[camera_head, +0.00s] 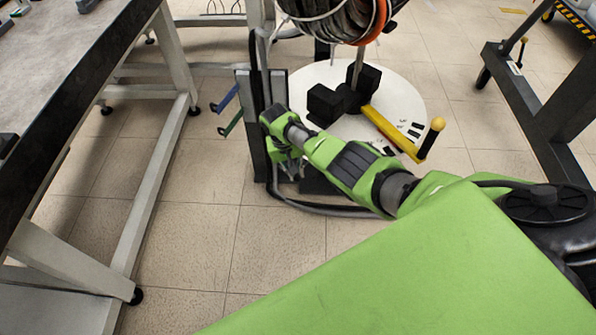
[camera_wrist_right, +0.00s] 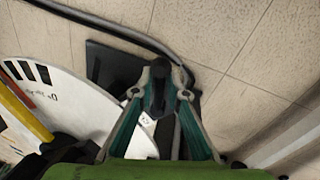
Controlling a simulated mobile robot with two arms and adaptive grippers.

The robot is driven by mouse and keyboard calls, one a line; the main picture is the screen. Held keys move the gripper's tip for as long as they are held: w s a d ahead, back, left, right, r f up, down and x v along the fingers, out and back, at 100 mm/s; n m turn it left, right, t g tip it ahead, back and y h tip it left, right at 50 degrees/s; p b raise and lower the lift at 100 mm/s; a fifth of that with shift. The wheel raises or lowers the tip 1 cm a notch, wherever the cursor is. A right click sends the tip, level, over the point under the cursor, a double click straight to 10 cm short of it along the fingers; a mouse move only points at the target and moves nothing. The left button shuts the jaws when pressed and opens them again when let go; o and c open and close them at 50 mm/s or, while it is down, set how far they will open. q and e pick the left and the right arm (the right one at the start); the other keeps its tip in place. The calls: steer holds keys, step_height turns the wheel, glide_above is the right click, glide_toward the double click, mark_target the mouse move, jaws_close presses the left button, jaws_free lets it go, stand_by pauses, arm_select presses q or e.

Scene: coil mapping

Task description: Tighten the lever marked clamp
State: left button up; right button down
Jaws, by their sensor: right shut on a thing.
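My right gripper (camera_head: 287,162) reaches down beside the dark upright post of the coil stand, its fingers partly hidden by my wrist. In the right wrist view the gripper (camera_wrist_right: 161,90) has its fingertips closed around a black, round-ended lever (camera_wrist_right: 159,70). No clamp marking can be read on it. A blue lever (camera_head: 228,98) and a green lever (camera_head: 231,123) stick out to the left of the post, apart from the gripper. My left gripper is not in view.
A white round plate (camera_head: 408,92) with dark marks carries black blocks (camera_head: 325,104) and a yellow arm (camera_head: 392,131) with a ball-ended handle. A workbench (camera_head: 75,55) stands left; tiled floor is open between.

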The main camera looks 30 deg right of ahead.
steer(key=shift+s+a+f, duration=0.15)
steer(key=shift+s+a, duration=0.05)
steer(key=shift+a, duration=0.05)
steer(key=c, duration=2)
jaws_free()
steer(key=shift+w, duration=0.1)
steer(key=r, duration=0.4)
steer(key=a+r, duration=0.1)
steer(key=r, duration=0.3)
steer(key=w+a+r, duration=0.1)
steer(key=r, duration=0.3)
steer(key=shift+a, duration=0.1)
